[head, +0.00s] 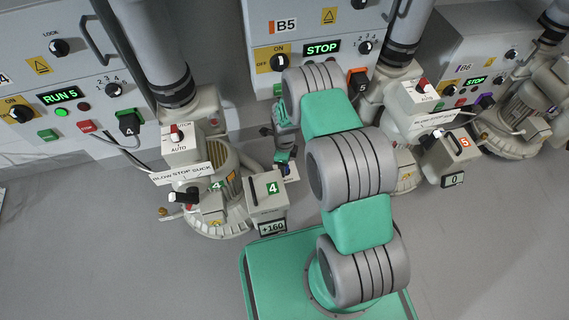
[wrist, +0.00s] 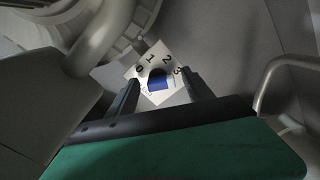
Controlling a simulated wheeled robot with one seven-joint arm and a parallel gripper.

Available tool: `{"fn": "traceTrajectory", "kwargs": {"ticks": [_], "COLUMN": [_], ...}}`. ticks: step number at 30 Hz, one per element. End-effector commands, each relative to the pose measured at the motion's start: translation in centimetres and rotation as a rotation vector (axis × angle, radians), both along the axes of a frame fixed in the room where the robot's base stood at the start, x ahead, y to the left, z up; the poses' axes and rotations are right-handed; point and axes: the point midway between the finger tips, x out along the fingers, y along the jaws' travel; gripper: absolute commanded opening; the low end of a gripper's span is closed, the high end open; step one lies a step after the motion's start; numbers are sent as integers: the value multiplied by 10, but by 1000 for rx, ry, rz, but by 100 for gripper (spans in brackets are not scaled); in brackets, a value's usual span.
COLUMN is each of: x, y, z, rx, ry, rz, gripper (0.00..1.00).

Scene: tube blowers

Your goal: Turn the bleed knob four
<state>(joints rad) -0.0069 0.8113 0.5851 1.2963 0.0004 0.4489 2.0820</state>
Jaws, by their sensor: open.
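My gripper (wrist: 160,82) is open, with one dark finger on each side of the knob in the picture. I cannot tell whether the fingers touch it or how far beyond them it lies. In the head view my gripper (head: 284,157) is beside blower four (head: 222,165), just above the small dial plate (head: 291,173). The knob is largely hidden there.
Blower four has a box labelled 4 (head: 266,195) with a +160 display (head: 272,227). A grey pipe (wrist: 100,38) is close on the left in the wrist view, and a curved tube (wrist: 268,85) is on the right. Another blower (head: 432,150) stands right of my arm.

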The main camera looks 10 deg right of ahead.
Motion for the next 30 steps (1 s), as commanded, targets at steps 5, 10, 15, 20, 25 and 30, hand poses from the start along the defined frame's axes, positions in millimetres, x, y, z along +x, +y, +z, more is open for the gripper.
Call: {"fn": "traceTrajectory", "kwargs": {"ticks": [5, 10, 15, 20, 25, 30], "x": [1, 1, 0, 0, 0, 1], "y": [0, 0, 0, -1, -1, 0], "z": [25, 61, 78, 78, 78, 93], "rx": [0, 0, 0, 0, 0, 0], "ry": [-2, -2, -1, 0, 0, -1], "rz": [0, -1, -1, -1, -1, -1], "gripper": [60, 60, 60, 60, 60, 60]}}
